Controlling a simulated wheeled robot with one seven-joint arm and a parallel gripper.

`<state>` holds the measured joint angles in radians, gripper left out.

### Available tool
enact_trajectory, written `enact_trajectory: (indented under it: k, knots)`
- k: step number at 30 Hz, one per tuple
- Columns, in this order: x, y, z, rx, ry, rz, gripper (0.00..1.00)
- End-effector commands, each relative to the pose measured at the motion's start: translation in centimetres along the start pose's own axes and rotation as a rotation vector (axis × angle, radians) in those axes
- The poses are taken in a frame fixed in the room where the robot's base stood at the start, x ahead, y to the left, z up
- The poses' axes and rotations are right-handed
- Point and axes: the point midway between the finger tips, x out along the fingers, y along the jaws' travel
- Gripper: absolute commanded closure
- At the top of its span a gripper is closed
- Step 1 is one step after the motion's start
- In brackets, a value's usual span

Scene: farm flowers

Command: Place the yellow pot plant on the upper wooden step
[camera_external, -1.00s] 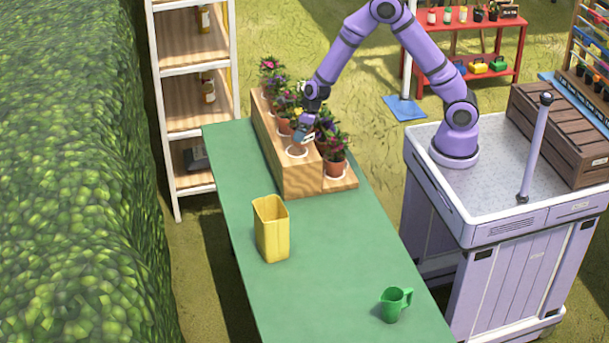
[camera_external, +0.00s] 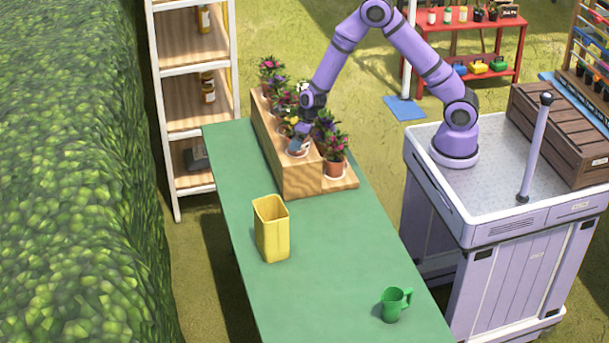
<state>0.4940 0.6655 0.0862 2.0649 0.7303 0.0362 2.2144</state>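The wooden stepped stand (camera_external: 303,181) sits at the far end of the green table, its upper step on the left and lower step on the right. My gripper (camera_external: 299,143) points down at the near end of the upper step, over the white ring marked there. It covers most of that spot, and I cannot make out whether a pot is between its fingers. Potted flowers stand in rows behind it. A pot with pink flowers (camera_external: 335,164) stands on the near end of the lower step. I cannot clearly pick out the yellow plant; small yellow specks show among the leaves.
A yellow container (camera_external: 271,230) and a green jug (camera_external: 395,304) stand on the green table (camera_external: 325,265). Much of the table's near part is clear. A white-framed shelf (camera_external: 190,98) stands behind the table on the left. A hedge fills the left side.

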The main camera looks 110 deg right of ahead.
Motion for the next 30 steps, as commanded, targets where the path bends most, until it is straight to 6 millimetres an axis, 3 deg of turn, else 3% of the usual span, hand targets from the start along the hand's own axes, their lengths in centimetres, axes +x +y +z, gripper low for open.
enact_trajectory:
  k: [11, 30]
  knots:
    - [-0.7, 0.0, 0.1, -0.001, -0.001, -0.001, 0.0]
    - [-10.5, 0.0, 0.1, -0.003, -0.001, -0.001, 0.0]
